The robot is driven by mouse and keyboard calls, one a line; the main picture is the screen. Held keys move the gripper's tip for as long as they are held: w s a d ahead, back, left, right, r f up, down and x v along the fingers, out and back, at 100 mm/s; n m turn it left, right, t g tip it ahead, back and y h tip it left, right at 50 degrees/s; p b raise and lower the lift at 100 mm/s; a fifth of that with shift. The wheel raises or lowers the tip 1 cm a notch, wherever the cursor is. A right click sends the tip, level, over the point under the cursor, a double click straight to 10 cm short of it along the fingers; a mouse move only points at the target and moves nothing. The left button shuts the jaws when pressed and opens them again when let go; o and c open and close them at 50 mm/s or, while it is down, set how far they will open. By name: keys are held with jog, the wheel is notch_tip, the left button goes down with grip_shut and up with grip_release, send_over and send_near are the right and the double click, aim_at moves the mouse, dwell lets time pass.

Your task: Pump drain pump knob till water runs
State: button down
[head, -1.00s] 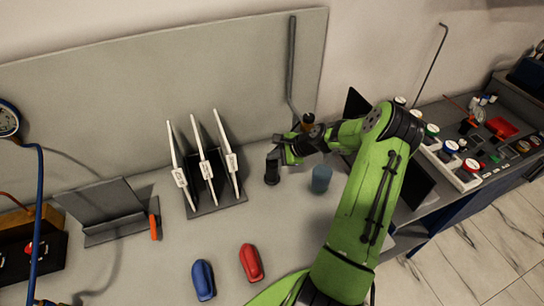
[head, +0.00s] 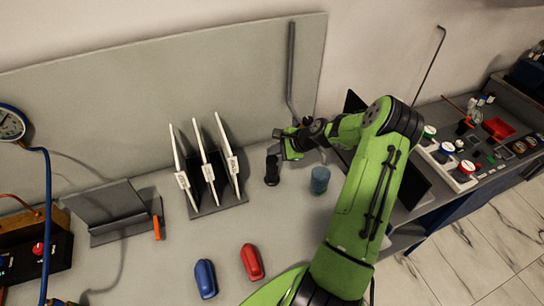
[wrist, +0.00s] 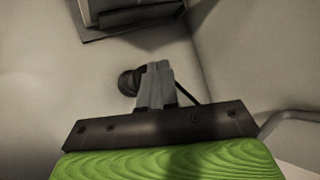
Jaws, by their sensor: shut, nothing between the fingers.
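A black upright post with a knob-like top (head: 272,170) stands on the bench right of the white-panel rack; I take it to be the drain pump knob, though no label is legible. My gripper (head: 279,134) is above it in the head view, with shut fingers and nothing held. In the wrist view the closed grey fingers (wrist: 155,86) are beside a dark round top (wrist: 128,82), partly hidden behind them; I cannot tell whether they touch. No running water is visible.
A teal cylinder (head: 320,180) stands close to the right of the post. The rack with white panels (head: 208,165) is to its left. A blue object (head: 205,279) and a red object (head: 252,262) lie in front. A grey bent pipe (head: 291,70) rises behind.

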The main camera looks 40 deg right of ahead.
aim_at(275, 159)
notch_tip(275, 159, up, 5)
jog(key=p, duration=0.4)
jog(key=shift+f, duration=0.1)
dwell(0.5)
